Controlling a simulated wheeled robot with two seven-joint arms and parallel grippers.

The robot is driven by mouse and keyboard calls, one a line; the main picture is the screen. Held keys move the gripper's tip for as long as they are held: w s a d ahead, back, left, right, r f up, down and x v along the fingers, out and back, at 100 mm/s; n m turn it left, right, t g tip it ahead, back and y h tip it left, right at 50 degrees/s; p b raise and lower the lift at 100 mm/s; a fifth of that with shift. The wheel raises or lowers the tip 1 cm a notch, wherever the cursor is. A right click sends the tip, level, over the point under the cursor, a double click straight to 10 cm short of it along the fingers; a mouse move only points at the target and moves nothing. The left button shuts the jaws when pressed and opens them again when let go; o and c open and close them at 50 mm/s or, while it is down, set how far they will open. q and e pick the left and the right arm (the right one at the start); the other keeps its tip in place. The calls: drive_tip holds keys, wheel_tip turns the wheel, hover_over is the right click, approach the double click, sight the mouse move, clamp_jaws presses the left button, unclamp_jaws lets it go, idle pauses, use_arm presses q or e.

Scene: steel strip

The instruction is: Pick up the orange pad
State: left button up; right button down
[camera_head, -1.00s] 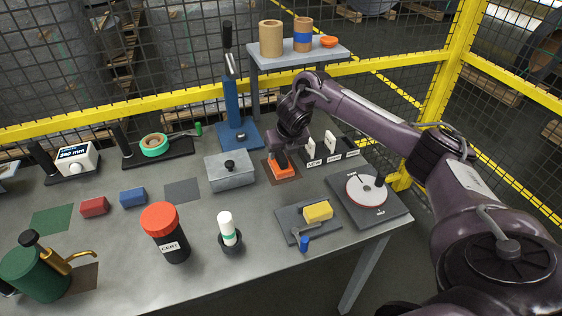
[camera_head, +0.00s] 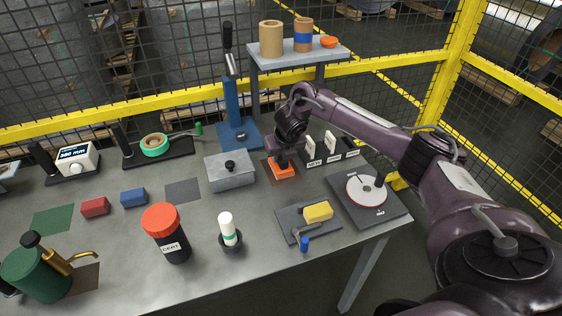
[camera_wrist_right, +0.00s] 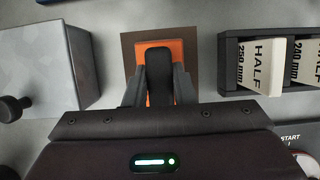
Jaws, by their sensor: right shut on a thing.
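The orange pad (camera_head: 284,173) lies at the back right of the steel table, on a flat brown square (camera_head: 268,176). My right gripper (camera_head: 282,160) comes down on it from above and is shut on a dark grip on top of the pad. In the right wrist view the orange pad (camera_wrist_right: 178,47) shows behind the dark grip, which stands between the two fingers of my right gripper (camera_wrist_right: 159,85). The brown square (camera_wrist_right: 128,42) shows around the pad, and I see no clear gap under it. My left gripper is in neither view.
A grey metal box (camera_head: 228,178) with a black knob stands left of the pad. A dark card rack (camera_head: 345,150) stands close on its right. A yellow block (camera_head: 318,211) on a grey plate and a round dial (camera_head: 366,190) are nearer the front.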

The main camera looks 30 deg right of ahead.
wheel_tip(320, 180, up, 8)
drive_tip(key=shift+w+f+b, duration=0.1)
drive_tip(key=shift+f+b, duration=0.15)
drive_tip(key=shift+b, duration=0.4)
wheel_tip(320, 180, up, 13)
drive_tip(key=p, duration=0.5)
drive_tip(key=shift+f+p, duration=0.2)
drive_tip(key=shift+p, duration=0.2)
